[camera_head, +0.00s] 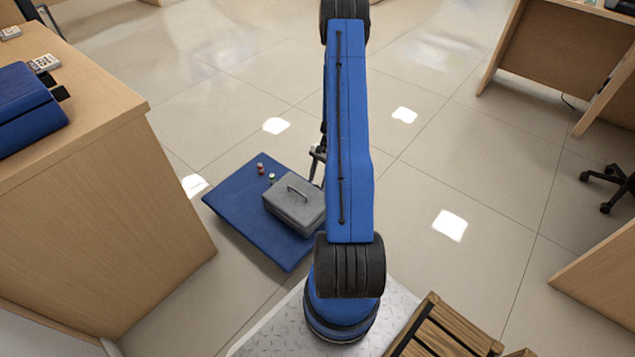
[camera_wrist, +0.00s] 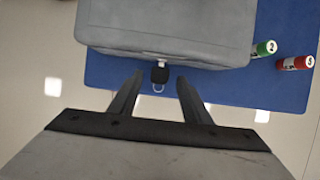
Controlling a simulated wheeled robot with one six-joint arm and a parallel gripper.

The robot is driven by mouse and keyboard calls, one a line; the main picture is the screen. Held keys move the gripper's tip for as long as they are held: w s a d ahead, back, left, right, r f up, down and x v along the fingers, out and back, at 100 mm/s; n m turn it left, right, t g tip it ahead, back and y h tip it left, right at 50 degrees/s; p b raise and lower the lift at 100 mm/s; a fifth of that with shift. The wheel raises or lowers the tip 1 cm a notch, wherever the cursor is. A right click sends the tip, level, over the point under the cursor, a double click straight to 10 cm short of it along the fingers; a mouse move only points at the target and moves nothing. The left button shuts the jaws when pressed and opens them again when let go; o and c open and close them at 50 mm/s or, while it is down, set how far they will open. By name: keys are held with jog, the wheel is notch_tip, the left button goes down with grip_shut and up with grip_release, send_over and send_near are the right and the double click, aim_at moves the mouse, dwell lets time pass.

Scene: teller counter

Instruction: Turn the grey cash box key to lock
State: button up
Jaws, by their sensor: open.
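The grey cash box (camera_head: 296,203) stands on a blue platform (camera_head: 240,206), with a handle on its lid. In the wrist view the grey cash box (camera_wrist: 165,25) fills the upper middle. My gripper (camera_wrist: 157,80) is open, with one finger on each side of the key and gaps between. In the head view my arm hides most of the gripper and the key.
A green-capped cylinder (camera_wrist: 264,48) and a red one (camera_wrist: 295,63) stand on the blue platform beside the box. A wooden counter (camera_head: 100,190) rises at the left. A slatted wooden piece (camera_head: 440,330) is at the lower right. Tiled floor beyond is open.

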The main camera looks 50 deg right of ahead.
jog(key=shift+a+f, duration=0.2)
jog(key=shift+f, duration=0.3)
jog(key=c, duration=1.1)
jog(key=shift+o, duration=0.2)
